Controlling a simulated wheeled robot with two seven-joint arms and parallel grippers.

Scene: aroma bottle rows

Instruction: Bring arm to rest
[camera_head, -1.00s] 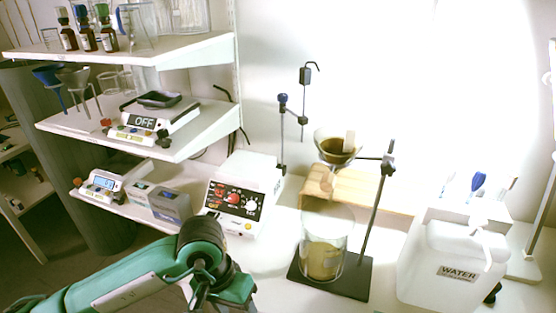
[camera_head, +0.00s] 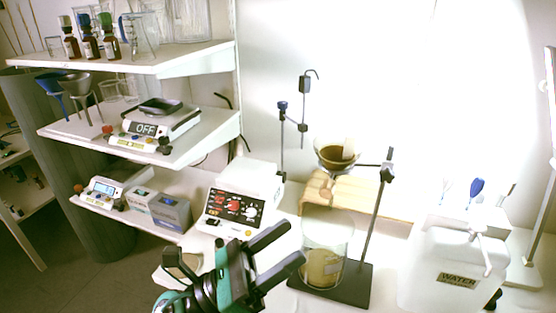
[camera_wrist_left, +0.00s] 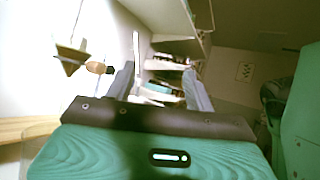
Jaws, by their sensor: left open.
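My left gripper (camera_head: 294,243) is in the lower middle of the head view, with its two dark fingers apart and nothing between them. It appears in front of the bench, just left of the glass beaker (camera_head: 326,268) in the picture; I see no clear contact. In the left wrist view the fingers (camera_wrist_left: 161,88) also stand apart, with shelves behind the gap. Three brown bottles (camera_head: 90,46) with coloured tops stand upright on the top shelf (camera_head: 180,61), far from the gripper. My right gripper is not in view.
A stand (camera_head: 373,225) holds a funnel with brown contents (camera_head: 338,156) near the beaker. A control box (camera_head: 232,208) is behind the gripper. A white water canister (camera_head: 440,265) stands at right. Scales and funnels fill the left shelves.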

